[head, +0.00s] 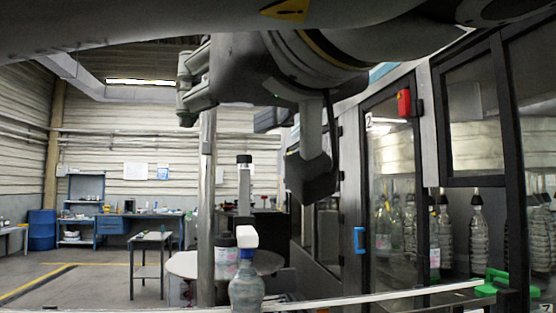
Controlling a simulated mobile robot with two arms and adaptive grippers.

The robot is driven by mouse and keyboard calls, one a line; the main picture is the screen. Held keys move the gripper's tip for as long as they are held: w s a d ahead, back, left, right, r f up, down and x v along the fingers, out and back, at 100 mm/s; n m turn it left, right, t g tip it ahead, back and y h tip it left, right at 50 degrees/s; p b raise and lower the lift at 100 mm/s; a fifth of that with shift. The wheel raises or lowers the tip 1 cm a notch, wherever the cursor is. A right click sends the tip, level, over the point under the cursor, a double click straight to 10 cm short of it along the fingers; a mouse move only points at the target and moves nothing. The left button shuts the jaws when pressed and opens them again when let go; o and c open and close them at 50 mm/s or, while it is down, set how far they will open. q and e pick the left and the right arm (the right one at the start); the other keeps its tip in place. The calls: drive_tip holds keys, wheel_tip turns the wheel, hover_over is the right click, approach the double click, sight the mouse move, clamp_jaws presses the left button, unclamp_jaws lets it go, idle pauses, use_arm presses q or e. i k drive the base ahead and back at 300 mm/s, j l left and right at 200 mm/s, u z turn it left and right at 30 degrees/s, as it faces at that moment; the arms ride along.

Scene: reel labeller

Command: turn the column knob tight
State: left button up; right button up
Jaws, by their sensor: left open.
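A bright metal column (207,190) stands upright left of the middle in the head view. My left gripper (187,88) is high up beside the column's upper part, with its fingers toward the left. It is open, and I see nothing held in it. The gripper and its dark body cover the top of the column. I cannot make out the column knob; it may be hidden there. Whether the fingers touch anything cannot be told. My right gripper is not in view.
A bottle with a white top (247,283) stands low in front, close to the column. A pale rail (385,296) runs right from it. A glazed machine door (395,200) with a blue handle (359,240) stands at right. Workbenches (130,222) are far left, beyond open floor.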

sight(244, 160)
drive_tip(key=i, duration=1.15)
